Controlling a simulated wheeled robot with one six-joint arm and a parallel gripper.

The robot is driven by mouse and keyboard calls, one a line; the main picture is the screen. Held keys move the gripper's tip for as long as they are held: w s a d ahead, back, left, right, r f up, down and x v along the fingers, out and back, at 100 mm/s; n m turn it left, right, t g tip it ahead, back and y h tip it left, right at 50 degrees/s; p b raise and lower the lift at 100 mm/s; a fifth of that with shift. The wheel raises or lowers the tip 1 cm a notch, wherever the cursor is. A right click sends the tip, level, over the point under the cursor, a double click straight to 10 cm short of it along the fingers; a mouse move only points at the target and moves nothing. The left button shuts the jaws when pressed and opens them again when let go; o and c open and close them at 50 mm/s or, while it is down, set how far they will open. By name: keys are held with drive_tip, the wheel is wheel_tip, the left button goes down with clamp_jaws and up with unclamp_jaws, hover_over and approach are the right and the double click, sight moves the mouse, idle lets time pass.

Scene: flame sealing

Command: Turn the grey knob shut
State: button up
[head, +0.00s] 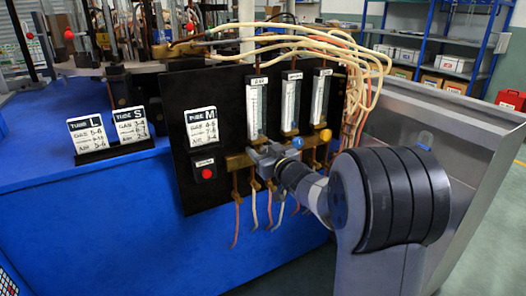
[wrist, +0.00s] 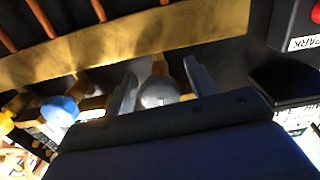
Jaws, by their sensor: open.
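The grey knob (wrist: 157,93) is round and shows in the wrist view between the two fingers of my gripper (wrist: 160,85). A gap shows on both sides of the knob, and I see no clear contact. In the head view my gripper (head: 264,154) is at the brass bar (head: 240,161) below the leftmost flow tube, and the grey knob is hidden behind it. The blue knob (head: 297,142) is just right of my gripper, and the yellow knob (head: 325,135) is further right. My gripper is open around the grey knob.
The black panel (head: 183,110) carries three flow tubes, a tube M card (head: 202,127) and a red button (head: 207,173). In the wrist view the blue knob (wrist: 60,110) is close to the left finger. Hoses hang under the bar. Tube L and S cards stand on the blue bench.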

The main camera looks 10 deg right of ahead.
drive_tip(key=shift+c, duration=0.2)
drive_tip(key=c, duration=0.9)
drive_tip(key=shift+r+p, duration=0.15)
drive_tip(key=shift+p, duration=0.4)
drive_tip(key=shift+m+p, duration=0.35)
drive_tip(key=shift+m, duration=0.15)
drive_tip(key=shift+f, duration=0.2)
drive_tip(key=o, duration=0.9)
drive_tip(key=shift+o, duration=0.2)
